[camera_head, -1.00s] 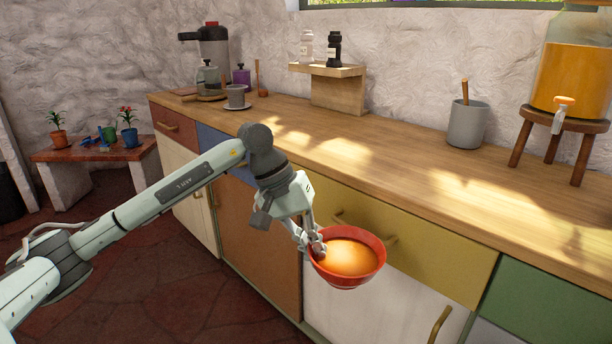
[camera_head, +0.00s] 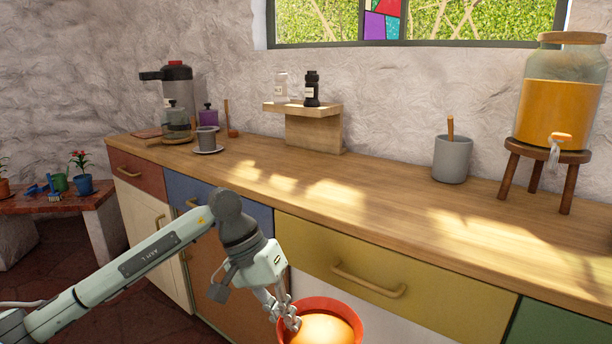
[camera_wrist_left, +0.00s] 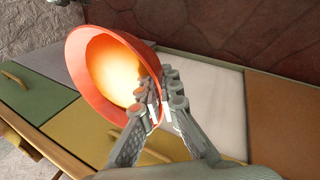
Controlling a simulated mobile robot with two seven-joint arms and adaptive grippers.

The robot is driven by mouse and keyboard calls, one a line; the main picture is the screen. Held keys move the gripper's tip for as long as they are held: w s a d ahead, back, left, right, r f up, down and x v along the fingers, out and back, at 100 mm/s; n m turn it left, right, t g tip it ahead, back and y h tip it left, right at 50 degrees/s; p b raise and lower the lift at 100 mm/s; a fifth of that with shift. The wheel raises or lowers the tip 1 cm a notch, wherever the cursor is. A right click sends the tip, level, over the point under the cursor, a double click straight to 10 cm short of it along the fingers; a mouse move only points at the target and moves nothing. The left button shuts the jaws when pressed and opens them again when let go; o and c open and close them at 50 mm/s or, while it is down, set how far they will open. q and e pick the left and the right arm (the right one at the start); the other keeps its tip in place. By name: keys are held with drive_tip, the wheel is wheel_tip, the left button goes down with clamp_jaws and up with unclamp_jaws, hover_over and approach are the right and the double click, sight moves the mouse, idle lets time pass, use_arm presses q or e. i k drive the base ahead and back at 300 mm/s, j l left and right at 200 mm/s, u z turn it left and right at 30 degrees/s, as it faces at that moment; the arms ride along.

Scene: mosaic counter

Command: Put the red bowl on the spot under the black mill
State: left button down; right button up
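The red bowl (camera_head: 345,308) is held by my left gripper (camera_head: 290,322) in front of the cabinets, below the counter top. The gripper is shut on the bowl's rim, as the left wrist view also shows, with the bowl (camera_wrist_left: 82,88) between the fingertips (camera_wrist_left: 160,103). Its inside looks bright orange-yellow. The black mill (camera_head: 312,89) stands upright on a small wooden shelf stand (camera_head: 315,132) at the back of the counter. The counter surface in front of and below the mill is bare. My right gripper is not in view.
On the wooden counter (camera_head: 390,203), a grey utensil cup (camera_head: 452,160) and a juice dispenser (camera_head: 558,105) on a stool stand right. A clear mill (camera_head: 281,88) is left of the black one. A cup on a saucer (camera_head: 207,141) and a coffee maker (camera_head: 177,95) stand left. Mid-counter is clear.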

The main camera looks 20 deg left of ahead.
sight(311, 159)
drive_tip(key=j+z, duration=0.35)
drive_tip(key=j, duration=1.5)
